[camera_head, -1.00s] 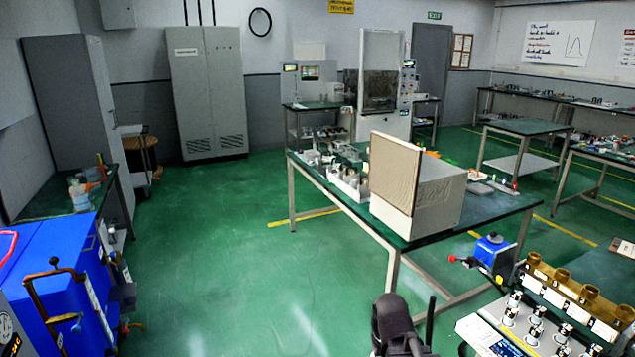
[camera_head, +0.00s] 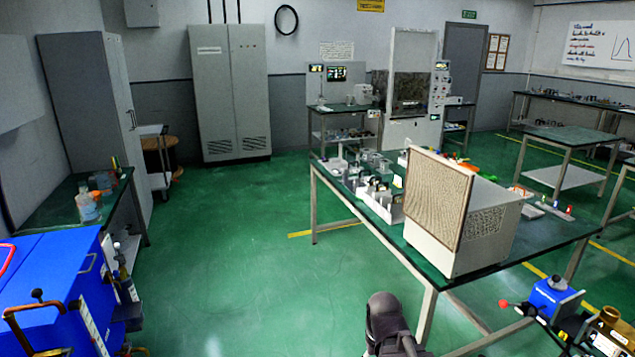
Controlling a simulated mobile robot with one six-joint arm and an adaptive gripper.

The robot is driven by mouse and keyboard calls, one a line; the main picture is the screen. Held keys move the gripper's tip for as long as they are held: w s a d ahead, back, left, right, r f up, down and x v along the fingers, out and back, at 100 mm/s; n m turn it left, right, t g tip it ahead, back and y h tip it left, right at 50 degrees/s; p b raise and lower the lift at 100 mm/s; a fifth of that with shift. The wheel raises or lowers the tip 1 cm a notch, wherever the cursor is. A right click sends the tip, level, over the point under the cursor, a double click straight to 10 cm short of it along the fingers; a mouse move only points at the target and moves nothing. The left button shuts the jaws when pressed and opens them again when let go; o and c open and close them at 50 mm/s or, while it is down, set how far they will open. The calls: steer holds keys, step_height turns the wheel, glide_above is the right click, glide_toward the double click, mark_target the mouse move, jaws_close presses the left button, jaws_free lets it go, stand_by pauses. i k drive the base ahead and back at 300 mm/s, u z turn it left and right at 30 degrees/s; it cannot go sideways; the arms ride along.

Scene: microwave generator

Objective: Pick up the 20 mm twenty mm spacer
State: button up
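I cannot make out the 20 mm spacer in this view. Several small metal and grey parts lie in and around a white tray (camera_head: 381,205) on the left part of the green-topped table (camera_head: 535,243); they are too small to tell apart. A dark rounded part at the bottom centre appears to be part of my own arm. My gripper's fingers do not show, so I see neither their opening nor anything held.
A large beige box (camera_head: 470,210) with a mesh front stands on the table. A blue unit (camera_head: 60,290) is at lower left, near a side bench (camera_head: 70,207). Grey cabinets (camera_head: 229,92) line the back. Green floor (camera_head: 240,250) is open left of the table.

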mark_target(365, 179)
steer(key=u, duration=0.1)
steer(key=i, duration=3.4)
steer(key=z, duration=0.15)
